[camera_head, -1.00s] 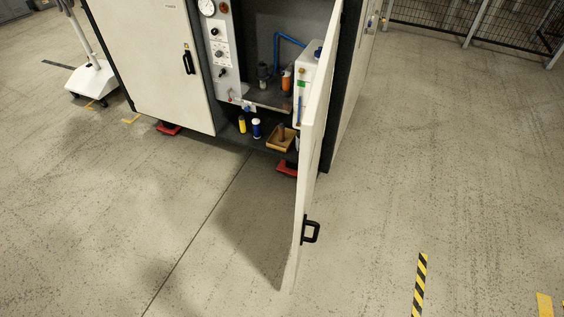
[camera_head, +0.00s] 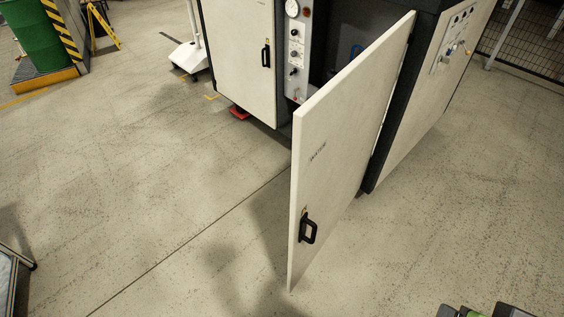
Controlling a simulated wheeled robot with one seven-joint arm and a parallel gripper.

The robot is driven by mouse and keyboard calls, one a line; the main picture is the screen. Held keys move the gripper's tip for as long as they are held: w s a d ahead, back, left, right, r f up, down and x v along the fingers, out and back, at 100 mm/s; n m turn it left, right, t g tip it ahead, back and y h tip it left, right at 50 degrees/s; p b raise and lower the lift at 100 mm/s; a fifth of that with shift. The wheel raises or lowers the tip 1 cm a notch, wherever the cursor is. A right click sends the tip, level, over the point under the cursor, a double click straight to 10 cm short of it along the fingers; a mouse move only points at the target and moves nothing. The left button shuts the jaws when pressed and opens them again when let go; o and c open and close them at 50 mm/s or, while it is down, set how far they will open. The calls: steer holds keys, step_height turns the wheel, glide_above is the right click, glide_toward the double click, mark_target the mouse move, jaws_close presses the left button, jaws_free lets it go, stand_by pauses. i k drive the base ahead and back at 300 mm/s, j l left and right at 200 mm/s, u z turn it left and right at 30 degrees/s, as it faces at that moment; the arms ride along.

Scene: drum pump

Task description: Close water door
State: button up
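The water door (camera_head: 345,140) is a pale panel with small dark lettering. It stands wide open, swung out from the cabinet (camera_head: 385,165) and hinged at its right edge. Its outer face is turned towards me. A black handle (camera_head: 307,229) sits low near its free left edge, with nothing touching it. The open door hides most of the cabinet's inside.
A closed pale door (camera_head: 240,60) with a black handle is left of a gauge panel (camera_head: 296,50). A white wheeled stand (camera_head: 188,55) and green drum (camera_head: 35,35) are farther left. A green and black part (camera_head: 480,312) shows at bottom right. Floor around the door is clear.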

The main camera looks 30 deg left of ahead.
mark_target(336, 132)
steer(key=i+u, duration=0.3)
steer(key=u, duration=0.15)
steer(key=i+l+u, duration=0.1)
steer(key=i+u, duration=0.2)
steer(key=u, duration=0.2)
steer(key=j+u, duration=0.1)
steer(key=u, duration=0.3)
steer(key=k+j+u, duration=0.1)
steer(key=u, duration=0.25)
steer(key=j+u, duration=0.1)
steer(key=u, duration=0.3)
steer(key=j+u, duration=0.1)
steer(key=u, duration=0.3)
